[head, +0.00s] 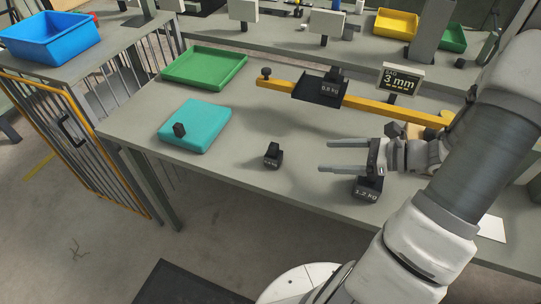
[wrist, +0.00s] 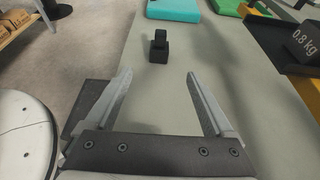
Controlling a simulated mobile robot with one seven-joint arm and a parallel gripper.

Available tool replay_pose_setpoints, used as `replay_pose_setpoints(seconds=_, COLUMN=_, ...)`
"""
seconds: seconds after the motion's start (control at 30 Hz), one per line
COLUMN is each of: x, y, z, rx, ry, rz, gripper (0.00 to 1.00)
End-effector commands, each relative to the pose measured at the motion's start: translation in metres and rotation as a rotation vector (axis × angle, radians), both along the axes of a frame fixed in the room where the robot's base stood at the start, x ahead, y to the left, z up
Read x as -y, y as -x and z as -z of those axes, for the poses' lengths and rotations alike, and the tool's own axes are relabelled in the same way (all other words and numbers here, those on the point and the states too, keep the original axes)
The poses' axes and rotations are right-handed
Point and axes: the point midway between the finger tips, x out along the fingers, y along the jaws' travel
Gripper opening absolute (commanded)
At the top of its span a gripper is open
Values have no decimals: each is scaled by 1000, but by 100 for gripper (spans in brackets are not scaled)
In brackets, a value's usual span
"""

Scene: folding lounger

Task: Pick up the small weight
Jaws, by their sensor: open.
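A small black weight (head: 273,156) with a knob on top stands upright on the grey workbench (head: 240,180); its label is too small to read. It also shows in the wrist view (wrist: 158,48), ahead of the fingertips and roughly midway between them. My gripper (head: 320,155) is open and empty, to the right of the small weight with its fingers pointing left toward it. Both fingers show in the wrist view (wrist: 160,74), apart from the weight. A larger black weight marked 1.2 kg (head: 368,190) stands below my gripper's base in the head view.
A yellow beam (head: 385,107) carries a black pan (head: 308,89) with a 0.8 kg weight (head: 330,88). A display (head: 401,78) reads 3 mm. A green tray (head: 205,82) lies behind. Bench around the small weight is clear.

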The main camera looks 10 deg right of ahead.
Motion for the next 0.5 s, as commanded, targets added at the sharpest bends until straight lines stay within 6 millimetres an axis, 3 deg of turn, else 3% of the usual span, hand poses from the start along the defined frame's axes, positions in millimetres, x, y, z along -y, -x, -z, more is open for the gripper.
replay_pose_setpoints(seconds=0.3, x=-52, y=-36, z=28, rx=-1, ry=1, rz=-9, gripper=88)
replay_pose_setpoints(seconds=0.5, x=-75, y=-53, z=39, rx=0, ry=3, rz=-6, gripper=88)
